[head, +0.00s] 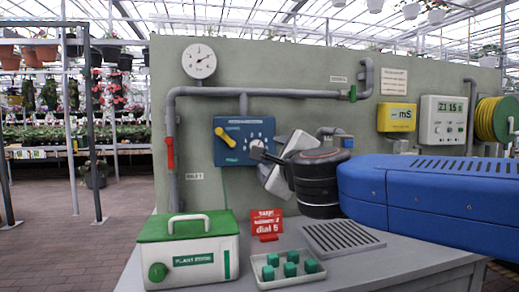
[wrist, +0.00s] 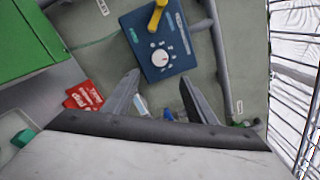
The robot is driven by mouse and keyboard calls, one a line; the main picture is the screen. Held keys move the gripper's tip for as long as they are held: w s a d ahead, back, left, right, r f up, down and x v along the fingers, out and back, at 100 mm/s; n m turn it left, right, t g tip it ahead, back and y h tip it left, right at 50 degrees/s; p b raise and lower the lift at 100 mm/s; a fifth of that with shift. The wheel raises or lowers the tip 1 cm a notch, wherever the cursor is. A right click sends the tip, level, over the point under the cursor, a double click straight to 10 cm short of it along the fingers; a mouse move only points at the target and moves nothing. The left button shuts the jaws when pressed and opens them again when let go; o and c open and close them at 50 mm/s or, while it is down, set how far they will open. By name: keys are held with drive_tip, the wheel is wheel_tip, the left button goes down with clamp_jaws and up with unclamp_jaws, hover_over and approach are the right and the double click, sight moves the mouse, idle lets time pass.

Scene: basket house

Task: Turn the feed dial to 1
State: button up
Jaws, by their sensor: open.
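The feed dial is a round white knob on a blue panel (head: 232,132) on the grey-green wall. In the wrist view the dial (wrist: 160,57) faces me whole, ringed by small marks on the blue panel (wrist: 152,80). The numbers and its setting are too small to read. A yellow lever (head: 225,138) sits beside it on the panel, also seen in the wrist view (wrist: 157,15). My gripper (wrist: 159,78) is open and empty, fingers pointing at the panel, with the dial just beyond the fingertips. In the head view my gripper (head: 258,153) partly covers the dial.
A red sign (head: 266,223), seeming to end in "dial 5", stands on the grey bench (head: 372,262). A green-and-white box (head: 188,250) and a tray (head: 262,281) of green blocks stand there too. Grey pipes (head: 172,130) run around the panel.

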drive_tip(key=x, duration=1.4)
drive_tip(key=shift+w, duration=0.2)
drive_tip(key=c, duration=1)
